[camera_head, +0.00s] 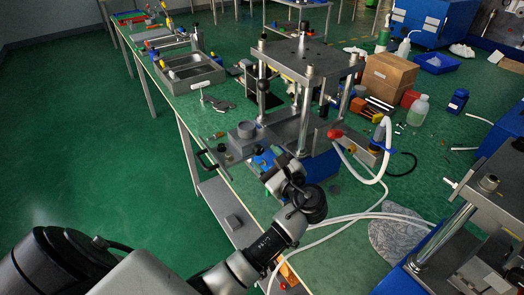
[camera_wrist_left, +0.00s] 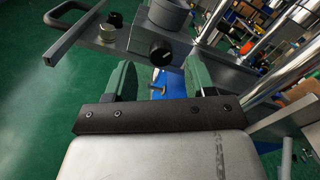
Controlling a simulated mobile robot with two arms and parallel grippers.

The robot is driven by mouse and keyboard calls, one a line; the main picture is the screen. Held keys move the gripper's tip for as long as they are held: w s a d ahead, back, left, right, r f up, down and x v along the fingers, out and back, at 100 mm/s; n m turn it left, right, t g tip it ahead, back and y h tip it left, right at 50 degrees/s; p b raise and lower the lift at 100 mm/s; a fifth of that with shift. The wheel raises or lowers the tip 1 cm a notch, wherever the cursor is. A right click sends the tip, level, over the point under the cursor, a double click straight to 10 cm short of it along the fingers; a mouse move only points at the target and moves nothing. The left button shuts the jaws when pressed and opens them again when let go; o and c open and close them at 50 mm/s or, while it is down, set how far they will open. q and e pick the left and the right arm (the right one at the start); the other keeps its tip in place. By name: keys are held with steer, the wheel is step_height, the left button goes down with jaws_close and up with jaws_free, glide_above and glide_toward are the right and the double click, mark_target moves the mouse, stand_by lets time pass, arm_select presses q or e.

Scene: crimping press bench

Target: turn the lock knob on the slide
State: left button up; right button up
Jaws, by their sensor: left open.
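In the left wrist view a black round knob (camera_wrist_left: 160,50) sits on the near side of the grey slide (camera_wrist_left: 185,48), below a grey cylinder (camera_wrist_left: 170,14). I take it to be the lock knob. My left gripper (camera_wrist_left: 157,80) is open, its two green fingers apart and pointing towards the slide. The knob appears beyond the fingertips, roughly in line with the gap, and nothing is held. In the head view my left gripper (camera_head: 270,165) is close to the front of the press, beside the slide's grey cylinder (camera_head: 246,129); its fingers are hard to make out there. My right gripper is out of view.
The press (camera_head: 305,60) stands on the green-topped bench with upright metal posts. A white hose (camera_head: 368,180) loops right of my arm. Floor at left is clear.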

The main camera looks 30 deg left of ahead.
mark_target(258, 150)
arm_select(q)
steer(key=shift+x, duration=1.3)
steer(key=c, duration=0.9)
steer(key=shift+c, duration=0.2)
steer(key=n+b, duration=0.1)
steer(key=n, duration=0.2)
steer(key=shift+n, duration=0.3)
steer(key=shift+n+b, duration=0.7)
steer(key=shift+n, duration=0.4)
